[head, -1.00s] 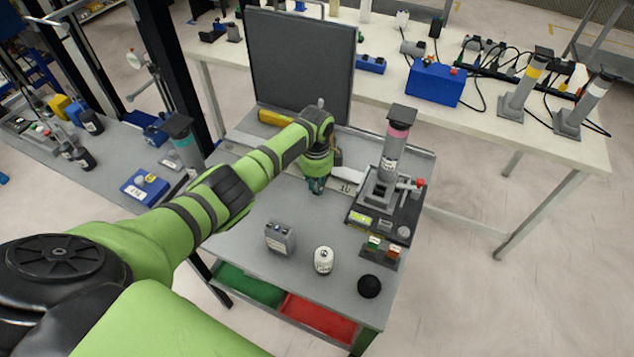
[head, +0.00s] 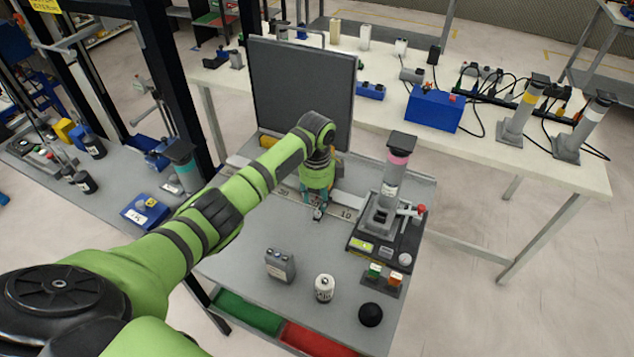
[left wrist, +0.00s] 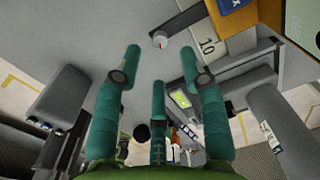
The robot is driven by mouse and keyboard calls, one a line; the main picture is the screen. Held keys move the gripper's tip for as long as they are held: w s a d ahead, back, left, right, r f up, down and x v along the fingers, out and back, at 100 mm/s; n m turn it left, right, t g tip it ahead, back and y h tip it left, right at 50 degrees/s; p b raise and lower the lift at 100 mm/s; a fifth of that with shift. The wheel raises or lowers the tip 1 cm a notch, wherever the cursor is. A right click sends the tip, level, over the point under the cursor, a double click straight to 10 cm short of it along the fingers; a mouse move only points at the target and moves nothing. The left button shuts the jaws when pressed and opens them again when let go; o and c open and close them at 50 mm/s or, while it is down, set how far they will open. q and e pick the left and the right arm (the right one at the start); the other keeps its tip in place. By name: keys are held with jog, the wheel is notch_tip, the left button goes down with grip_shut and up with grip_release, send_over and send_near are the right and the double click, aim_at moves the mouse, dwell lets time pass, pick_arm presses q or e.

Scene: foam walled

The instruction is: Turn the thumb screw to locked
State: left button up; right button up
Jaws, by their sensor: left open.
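The thumb screw looks like a small round pale knob with a red mark (left wrist: 160,39) in the left wrist view, beside a pale plate marked 10 (left wrist: 207,45). My left gripper (left wrist: 160,65) is open, its teal fingers spread, with the knob ahead between the two upper fingertips and apart from them. In the head view my left gripper (head: 318,203) points down over the grey bench, at the scale strip with the 10 mark (head: 347,214). The knob is hard to make out there, near or behind the fingers. My right gripper is not in view.
A dark upright panel (head: 300,90) stands behind the gripper. A grey column device with a pink band (head: 392,180) stands close on the right. A grey box (head: 280,266), a white cylinder (head: 324,288) and a black dome (head: 370,314) stand in front.

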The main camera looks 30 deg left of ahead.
aim_at(317, 214)
pick_arm(q)
notch_tip(317, 214, up, 6)
jog(key=shift+r, duration=0.25)
jog(key=shift+s, duration=0.15)
dwell(0.3)
